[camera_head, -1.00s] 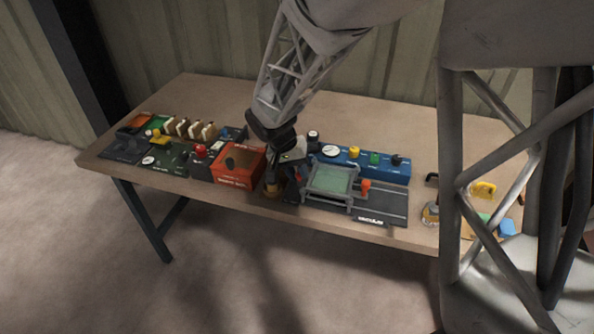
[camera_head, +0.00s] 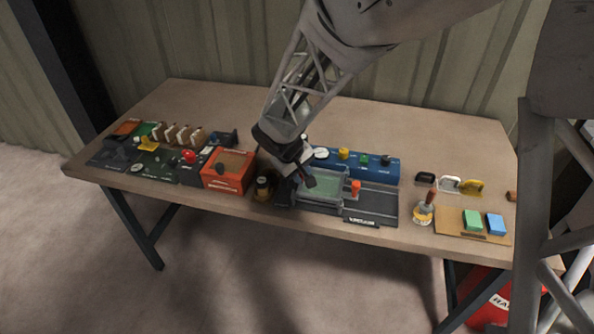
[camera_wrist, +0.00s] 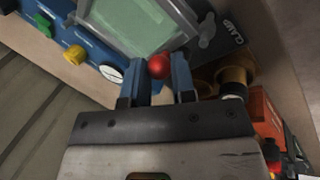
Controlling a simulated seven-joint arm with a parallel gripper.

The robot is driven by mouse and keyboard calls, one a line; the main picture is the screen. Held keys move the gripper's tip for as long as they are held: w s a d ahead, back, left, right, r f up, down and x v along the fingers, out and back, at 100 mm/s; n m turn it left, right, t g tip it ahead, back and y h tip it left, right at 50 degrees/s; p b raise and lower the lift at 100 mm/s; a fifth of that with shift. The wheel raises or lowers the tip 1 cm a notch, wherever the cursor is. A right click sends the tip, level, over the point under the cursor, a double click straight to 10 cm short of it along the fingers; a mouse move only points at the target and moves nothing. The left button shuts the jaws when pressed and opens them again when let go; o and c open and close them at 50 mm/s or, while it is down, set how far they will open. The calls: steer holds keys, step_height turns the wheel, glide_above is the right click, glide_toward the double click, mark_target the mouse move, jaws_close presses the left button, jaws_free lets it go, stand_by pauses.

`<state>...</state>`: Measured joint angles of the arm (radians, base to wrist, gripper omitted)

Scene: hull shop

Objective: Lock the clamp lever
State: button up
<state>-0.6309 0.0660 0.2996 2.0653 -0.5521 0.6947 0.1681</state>
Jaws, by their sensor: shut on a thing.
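The clamp lever shows in the wrist view as a red ball knob (camera_wrist: 160,66) between my gripper's two fingers. My gripper (camera_wrist: 157,78) is shut on this knob. The lever's shaft is mostly hidden behind the fingers. The dark clamp base (camera_wrist: 205,75) bears the label CLAMP. In the head view my gripper (camera_head: 305,181) is low over the left side of the fixture with the pale green plate (camera_head: 325,189). The lever knob is hidden by the gripper there.
An orange-red box (camera_head: 228,170) stands left of the clamp, with a dark round pot (camera_head: 263,187) between. A blue panel with knobs (camera_head: 372,171) lies behind. An orange knob (camera_head: 355,187) stands right of the green plate. The table's back (camera_head: 410,120) is clear.

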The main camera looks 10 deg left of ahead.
steer(key=n, duration=0.1)
steer(key=w+d+n+y, duration=0.1)
steer(key=n, duration=0.1)
steer(key=shift+w+n+t, duration=0.15)
steer(key=shift+n+t, duration=0.15)
steer(key=shift+w+d+n+y, duration=0.15)
steer(key=shift+w+n+y, duration=0.3)
steer(key=shift+n, duration=0.55)
steer(key=shift+w+d+n+y, duration=0.1)
steer(key=shift+w+n+y, duration=0.3)
steer(key=shift+n, duration=0.6)
steer(key=o, duration=0.9)
steer(key=shift+r, duration=0.15)
steer(key=shift+v, duration=3.8)
steer(key=shift+s, duration=0.1)
